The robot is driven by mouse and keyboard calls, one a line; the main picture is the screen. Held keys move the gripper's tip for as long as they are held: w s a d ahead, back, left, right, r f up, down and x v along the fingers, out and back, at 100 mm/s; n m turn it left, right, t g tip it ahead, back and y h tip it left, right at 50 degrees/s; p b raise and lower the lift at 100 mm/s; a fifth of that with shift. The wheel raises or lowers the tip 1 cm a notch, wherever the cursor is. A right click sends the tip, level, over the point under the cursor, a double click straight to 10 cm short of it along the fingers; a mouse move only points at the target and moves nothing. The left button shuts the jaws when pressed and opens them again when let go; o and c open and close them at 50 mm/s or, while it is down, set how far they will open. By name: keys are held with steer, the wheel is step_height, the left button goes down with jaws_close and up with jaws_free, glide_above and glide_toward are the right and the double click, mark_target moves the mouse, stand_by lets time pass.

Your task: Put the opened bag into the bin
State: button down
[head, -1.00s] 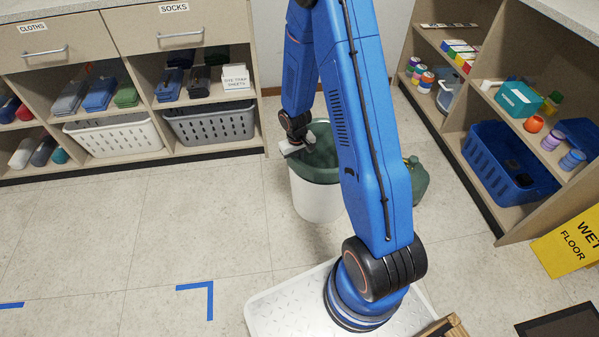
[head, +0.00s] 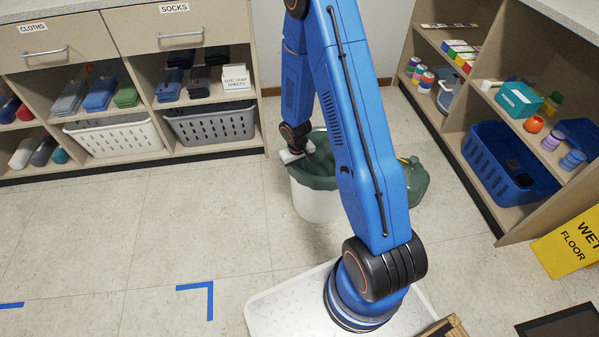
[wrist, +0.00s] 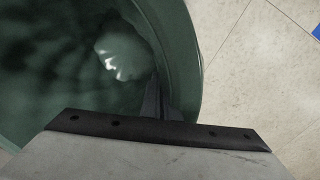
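The bin (head: 315,203) is a white round tub on the floor, partly hidden behind my arm. A dark green opened bag (head: 316,181) lines it, with its edge over the visible rim. In the wrist view the green bag (wrist: 60,80) fills the left side, its mouth open, with a pale patch inside. My gripper (head: 299,153) is at the bin's left rim. In the wrist view its dark fingers (wrist: 160,98) reach down just inside the bag's edge and look close together. I cannot tell whether bag film is between them.
A green rounded bundle (head: 416,182) with a yellow bit sits right of the bin. Shelves with baskets (head: 208,124) stand at the back left. A shelf with a blue basket (head: 505,165) stands at right, near a yellow wet-floor sign (head: 570,243).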

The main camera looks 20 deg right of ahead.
steer(key=shift+f, duration=0.25)
steer(key=c, duration=2.3)
jaws_free()
steer(key=s+a+r+t, duration=0.1)
steer(key=s+r, duration=0.2)
steer(key=r, duration=0.9)
steer(key=s+r, duration=0.3)
steer(key=r, duration=0.8)
steer(key=s+a+r+t, duration=0.1)
steer(key=s+r, duration=0.2)
steer(key=r, duration=0.9)
steer(key=s+r+t, duration=0.1)
steer(key=s+r, duration=0.3)
steer(key=s, duration=0.3)
steer(key=s+a+r+t, duration=0.1)
steer(key=s+r, duration=0.3)
steer(key=s, duration=0.3)
steer(key=s+a+r, duration=0.1)
steer(key=s+r, duration=0.3)
steer(key=s, duration=0.2)
steer(key=shift+s+a+t+y, duration=0.2)
steer(key=shift+s+t+y, duration=0.2)
